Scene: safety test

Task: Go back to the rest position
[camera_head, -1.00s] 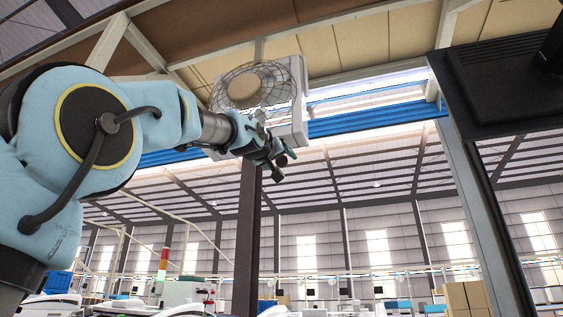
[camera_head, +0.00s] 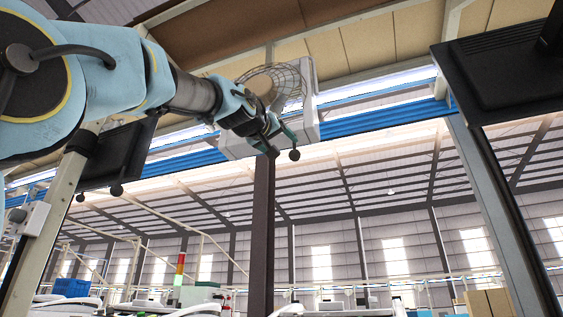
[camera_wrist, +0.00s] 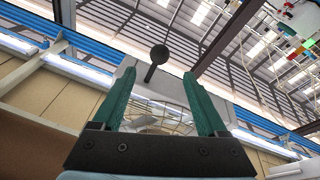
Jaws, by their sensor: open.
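My gripper (camera_head: 284,143) is at the end of my light blue arm, raised high in the head view, in front of the caged fan. In the wrist view my gripper (camera_wrist: 160,85) shows two green fingers standing well apart. Nothing is held between them. A dark ball on a thin rod shows beyond the fingers there; it also appears by the gripper in the head view.
A white caged fan (camera_head: 312,112) hangs behind my gripper by a dark post (camera_head: 262,230). A black screen-like panel (camera_head: 500,70) hangs at upper right, another dark panel (camera_head: 118,158) at left. Cardboard boxes (camera_head: 488,303) stand low at right. Open air lies between.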

